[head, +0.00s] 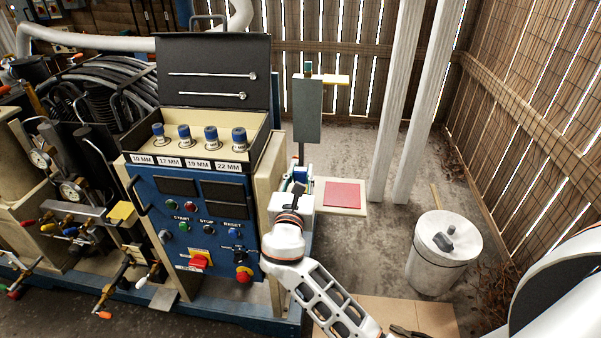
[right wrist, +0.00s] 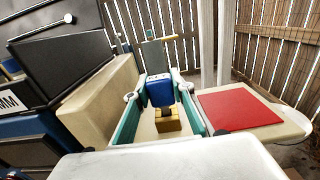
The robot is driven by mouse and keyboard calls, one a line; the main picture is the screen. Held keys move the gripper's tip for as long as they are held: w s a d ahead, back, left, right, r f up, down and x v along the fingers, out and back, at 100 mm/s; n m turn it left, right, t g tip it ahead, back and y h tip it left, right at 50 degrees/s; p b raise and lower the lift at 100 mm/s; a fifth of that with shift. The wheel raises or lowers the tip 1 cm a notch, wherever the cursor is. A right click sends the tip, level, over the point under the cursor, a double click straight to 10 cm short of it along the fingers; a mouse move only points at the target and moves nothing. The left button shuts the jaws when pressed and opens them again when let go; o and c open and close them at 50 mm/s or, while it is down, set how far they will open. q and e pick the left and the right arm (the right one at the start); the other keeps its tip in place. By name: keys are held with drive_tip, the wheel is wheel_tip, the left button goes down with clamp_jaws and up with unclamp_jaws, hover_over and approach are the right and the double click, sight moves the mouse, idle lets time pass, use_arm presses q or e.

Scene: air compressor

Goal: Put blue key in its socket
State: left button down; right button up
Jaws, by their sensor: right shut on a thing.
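The blue key (right wrist: 160,92) is a blue block-like piece between the teal fingers of my right gripper (right wrist: 162,100), which is shut on it. A dark stem and a brass-yellow block (right wrist: 168,124) show just below the blue part; I cannot tell whether the block belongs to the key or is a separate part. In the head view my right gripper (head: 300,180) is at the right side of the blue control panel, over the cream ledge, and mostly hides the key. No socket for the key can be clearly identified. My left gripper is not in view.
A cream shelf (head: 359,210) with a red pad (head: 344,193) lies just right of my gripper. A grey plate on a post (head: 307,110) stands behind it. The open tool box (head: 262,140) holds several blue-topped sockets. A white bin (head: 443,262) stands at right.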

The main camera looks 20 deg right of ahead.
drive_tip(key=shift+f, duration=0.6)
drive_tip(key=o, duration=1.2)
drive_tip(key=shift+s, duration=0.1)
drive_tip(key=v, duration=0.7)
drive_tip(key=shift+s+a, duration=0.1)
drive_tip(key=shift+a, duration=0.05)
drive_tip(key=shift+s+a, duration=0.1)
